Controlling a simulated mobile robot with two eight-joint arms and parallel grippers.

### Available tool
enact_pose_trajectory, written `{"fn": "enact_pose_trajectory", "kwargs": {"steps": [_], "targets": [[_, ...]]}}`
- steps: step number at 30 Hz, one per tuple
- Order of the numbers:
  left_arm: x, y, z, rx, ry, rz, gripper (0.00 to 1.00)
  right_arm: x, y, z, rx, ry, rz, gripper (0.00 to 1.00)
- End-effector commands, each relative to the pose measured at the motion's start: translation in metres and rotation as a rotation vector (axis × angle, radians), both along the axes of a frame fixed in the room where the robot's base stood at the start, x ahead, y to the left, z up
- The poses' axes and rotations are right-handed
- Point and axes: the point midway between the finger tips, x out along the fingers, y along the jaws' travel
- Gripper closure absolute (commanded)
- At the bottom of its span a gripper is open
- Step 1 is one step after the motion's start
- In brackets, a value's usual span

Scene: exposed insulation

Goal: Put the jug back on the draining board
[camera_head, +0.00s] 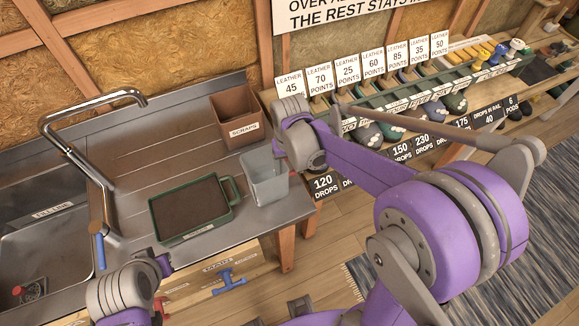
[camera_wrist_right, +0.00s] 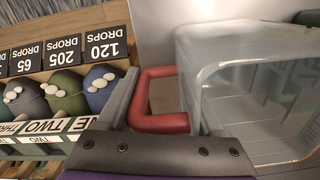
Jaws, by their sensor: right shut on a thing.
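The jug (camera_head: 267,182) is a clear, greyish open vessel with a red handle. In the head view it is upright over the right end of the metal draining board (camera_head: 130,165); I cannot tell whether its base touches. My right gripper (camera_head: 281,150) is at the jug's far right side. In the right wrist view the gripper (camera_wrist_right: 163,105) has its fingers shut on the red handle (camera_wrist_right: 160,122), with the jug's clear wall (camera_wrist_right: 245,90) to the right. My left wrist (camera_head: 125,290) is at the lower left, its fingers not clearly seen.
A green-rimmed tray (camera_head: 190,208) lies left of the jug. A brown scraps box (camera_head: 236,115) stands behind. A tall tap (camera_head: 95,150) and sink (camera_head: 40,265) are at left. A rack of labelled bins (camera_head: 420,95) is at right. The board's back left is bare.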

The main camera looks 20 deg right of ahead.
Motion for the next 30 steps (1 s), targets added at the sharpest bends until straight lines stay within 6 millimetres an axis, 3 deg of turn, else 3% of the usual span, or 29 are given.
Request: {"fn": "enact_pose_trajectory", "kwargs": {"steps": [4, 5, 9, 22, 30], "targets": [[-0.002, 0.0, -0.004, 0.0, 0.003, 0.0, 1.0, -0.001, 0.0, -0.004, 0.0, 0.001, 0.0, 1.0], [-0.002, 0.0, -0.004, 0.0, 0.003, 0.0, 1.0, 0.0, 0.0, -0.004, 0.0, 0.001, 0.0, 0.3], [-0.001, 0.0, -0.003, 0.0, 0.002, 0.0, 1.0, 0.0, 0.0, -0.003, 0.0, 0.0, 0.0, 0.05], [0.001, 0.0, 0.002, 0.0, -0.001, 0.0, 1.0, 0.0, 0.0, 0.007, 0.0, -0.001, 0.0, 0.02], [0.004, 0.0, 0.009, 0.0, -0.007, 0.0, 1.0, 0.0, 0.0, 0.061, 0.0, -0.001, 0.0, 0.02]]}}
